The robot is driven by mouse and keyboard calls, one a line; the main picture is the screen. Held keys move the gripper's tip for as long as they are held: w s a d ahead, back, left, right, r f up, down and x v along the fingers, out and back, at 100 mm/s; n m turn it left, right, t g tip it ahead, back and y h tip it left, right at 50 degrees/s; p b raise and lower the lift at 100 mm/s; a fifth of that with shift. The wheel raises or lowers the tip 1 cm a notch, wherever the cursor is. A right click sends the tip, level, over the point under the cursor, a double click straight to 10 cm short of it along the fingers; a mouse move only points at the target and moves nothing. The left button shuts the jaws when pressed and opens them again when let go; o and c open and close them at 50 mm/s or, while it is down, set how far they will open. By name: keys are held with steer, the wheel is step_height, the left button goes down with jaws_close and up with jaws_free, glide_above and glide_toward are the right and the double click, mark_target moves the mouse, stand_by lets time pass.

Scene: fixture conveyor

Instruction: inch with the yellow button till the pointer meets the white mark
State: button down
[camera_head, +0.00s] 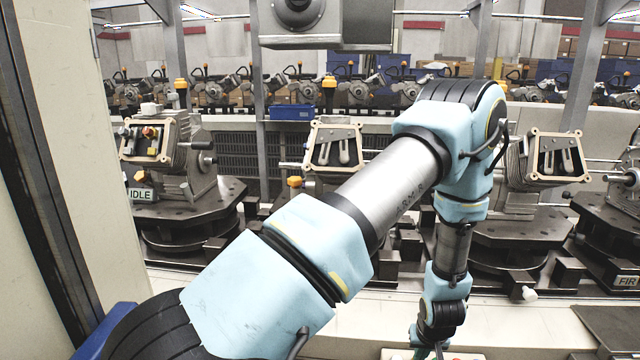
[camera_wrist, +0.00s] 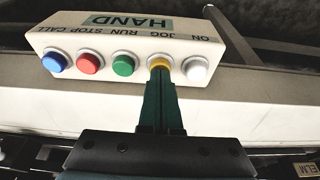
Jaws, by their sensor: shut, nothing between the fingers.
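The yellow button (camera_wrist: 159,64) is on a pale control box (camera_wrist: 120,32) marked HAND, upside down in the wrist view. Its label reads JOG. My gripper (camera_wrist: 160,76) is shut and empty, its green fingertips right at the yellow button and covering part of it. I cannot tell whether the button is pressed in. In the head view my gripper (camera_head: 430,350) is low at the bottom edge, over the box's edge (camera_head: 395,354). A small white piece (camera_head: 525,293) is at the conveyor's front; I cannot tell if it is the mark. I cannot make out the pointer.
Beside the yellow button are a white button (camera_wrist: 196,69), a green button (camera_wrist: 123,66), a red button (camera_wrist: 89,64) and a blue button (camera_wrist: 54,62). Fixtures (camera_head: 165,150) stand along the conveyor behind my arm. A sign (camera_head: 142,195) reads IDLE.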

steer(key=shift+f, duration=0.35)
stand_by(0.3)
steer(key=shift+r, duration=0.1)
stand_by(0.4)
step_height(320, 180, up, 6)
steer(key=p, duration=0.5)
stand_by(0.3)
steer(key=v, duration=0.9)
steer(key=w+a+r+g+h+b, duration=0.1)
steer(key=w+a+r+g, duration=0.15)
steer(key=a+r, duration=1.1)
steer(key=s+a+r, duration=0.1)
steer(key=a+r, duration=0.1)
steer(key=a, duration=0.6)
steer(key=s+a+r+y, duration=0.1)
steer(key=s+a+r, duration=0.1)
steer(key=a, duration=0.7)
steer(key=shift+s+r+t, duration=0.3)
steer(key=shift+r+t, duration=0.05)
steer(key=shift+r, duration=0.45)
